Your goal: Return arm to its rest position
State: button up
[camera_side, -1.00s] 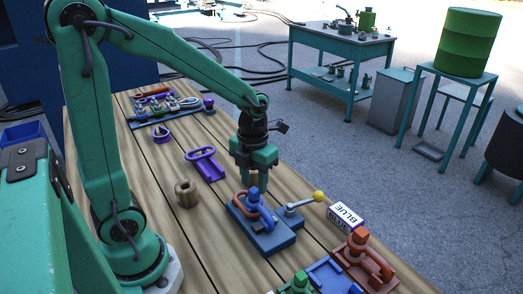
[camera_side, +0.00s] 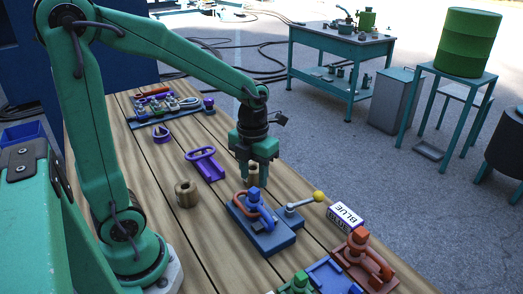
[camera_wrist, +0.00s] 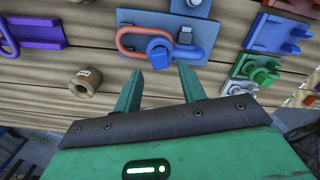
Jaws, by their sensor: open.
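My gripper (camera_side: 256,180) is open, with its fingers pointing down above the table, just behind the blue base. In the wrist view its two green fingers (camera_wrist: 160,85) stand apart with nothing between them. The blue base (camera_side: 272,241) carries a blue post (camera_side: 253,192) with a red-orange link around it. In the wrist view the blue post (camera_wrist: 159,53) and the red-orange link (camera_wrist: 126,47) lie just beyond the fingertips. My arm is bent at a high elbow and reaches out over the table.
A lever with a yellow knob (camera_side: 319,196) and a BLUE label block (camera_side: 346,215) sit right of the base. A brown spool (camera_side: 186,194), a purple fixture (camera_side: 206,164) and red-orange (camera_side: 358,252) and green (camera_side: 299,285) fixtures stand nearby. A rack of parts lies at the back.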

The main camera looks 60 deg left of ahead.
jog(key=n, duration=0.8)
jog(key=shift+n, duration=0.3)
jog(key=n, duration=2.2)
jog(key=shift+n, duration=0.3)
jog(key=n, duration=0.4)
